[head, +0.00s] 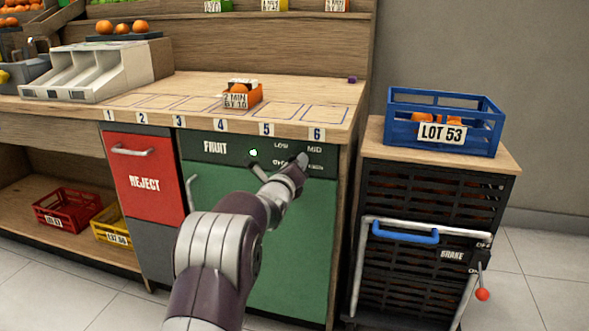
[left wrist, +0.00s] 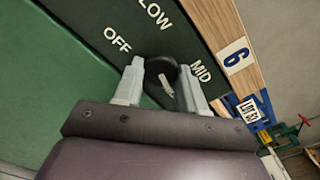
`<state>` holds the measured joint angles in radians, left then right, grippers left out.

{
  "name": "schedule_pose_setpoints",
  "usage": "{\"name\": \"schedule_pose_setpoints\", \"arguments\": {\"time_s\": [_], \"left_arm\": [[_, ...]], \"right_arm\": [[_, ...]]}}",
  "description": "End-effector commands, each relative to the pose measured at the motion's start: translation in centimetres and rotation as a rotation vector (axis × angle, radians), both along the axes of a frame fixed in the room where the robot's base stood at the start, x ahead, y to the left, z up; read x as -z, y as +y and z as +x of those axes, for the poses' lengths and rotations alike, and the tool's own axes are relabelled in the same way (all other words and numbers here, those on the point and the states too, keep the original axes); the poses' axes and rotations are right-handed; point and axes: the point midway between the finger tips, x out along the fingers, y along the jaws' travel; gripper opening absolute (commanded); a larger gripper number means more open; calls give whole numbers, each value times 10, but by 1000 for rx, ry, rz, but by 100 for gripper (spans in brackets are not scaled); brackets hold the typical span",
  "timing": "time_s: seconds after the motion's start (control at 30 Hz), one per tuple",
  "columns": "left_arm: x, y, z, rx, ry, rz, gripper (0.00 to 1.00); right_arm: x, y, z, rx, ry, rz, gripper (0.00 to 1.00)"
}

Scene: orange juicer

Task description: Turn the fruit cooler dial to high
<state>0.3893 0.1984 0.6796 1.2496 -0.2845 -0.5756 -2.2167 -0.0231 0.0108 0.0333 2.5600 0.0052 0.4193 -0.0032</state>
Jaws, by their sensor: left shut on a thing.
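The fruit cooler (head: 305,240) is a green-fronted cabinet under the counter, with a dark panel (head: 215,147) marked FRUIT and a lit green lamp (head: 253,152). Its black dial (left wrist: 158,70) shows in the left wrist view, with OFF, LOW and MID lettered around it. A pale mark on the dial slants toward the lower right of that view. Any HIGH lettering is hidden. My left gripper (head: 297,166) is at the panel; in the left wrist view its two fingers (left wrist: 162,90) are shut on the dial, one each side. In the head view it covers the dial. My right gripper is out of view.
A red REJECT drawer (head: 145,178) is left of the cooler. A dark rack (head: 415,262) with a blue handle and a brake lever (head: 481,275) stands to the right, bearing a blue LOT 53 crate (head: 398,123).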

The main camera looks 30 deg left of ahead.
Motion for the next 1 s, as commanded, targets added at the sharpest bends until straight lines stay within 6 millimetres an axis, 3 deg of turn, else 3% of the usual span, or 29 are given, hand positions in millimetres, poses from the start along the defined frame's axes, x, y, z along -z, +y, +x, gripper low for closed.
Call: {"name": "schedule_pose_setpoints", "arguments": {"time_s": [0.3, 0.33, 0.4, 0.77, 0.87, 1.0], "left_arm": [[2, 0, 0, 0, 5, 1, 10], [2, 0, 0, 0, 5, 1, 43], [2, 0, 0, 0, 5, 1, 64], [-1, -1, -6, 0, 2, 1, 64], [-2, -5, -21, 0, 3, 1, 64], [-4, -13, -57, -1, 2, 1, 64]], "right_arm": [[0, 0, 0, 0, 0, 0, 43], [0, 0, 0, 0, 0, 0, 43], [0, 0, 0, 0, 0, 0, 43], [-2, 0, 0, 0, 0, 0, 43], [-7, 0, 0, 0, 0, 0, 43], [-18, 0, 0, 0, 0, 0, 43]]}}
